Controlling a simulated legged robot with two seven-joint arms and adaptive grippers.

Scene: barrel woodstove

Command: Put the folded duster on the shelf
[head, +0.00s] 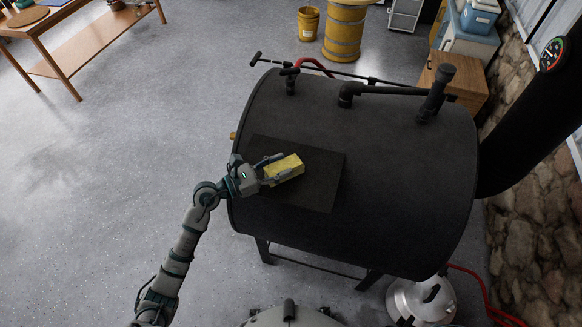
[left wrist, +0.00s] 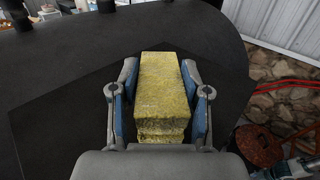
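The folded duster (head: 285,168) is a yellow block with a layered end, at the flat dark plate on top of the barrel stove. My left gripper (head: 275,169) is around it, with one finger along each long side. In the left wrist view the duster (left wrist: 162,95) lies between the two blue-padded fingers (left wrist: 163,100), which look close against its sides. Whether the duster rests on the plate or is slightly above it, I cannot tell. The dark flat plate (head: 320,190) on the stove may be the shelf.
The black barrel stove (head: 400,180) fills the middle, with pipes and a valve (head: 435,95) along its far edge. A thick black flue (head: 535,120) rises at the right by a stone wall (head: 530,230). A wooden table (head: 50,40) stands far left. Open floor lies left.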

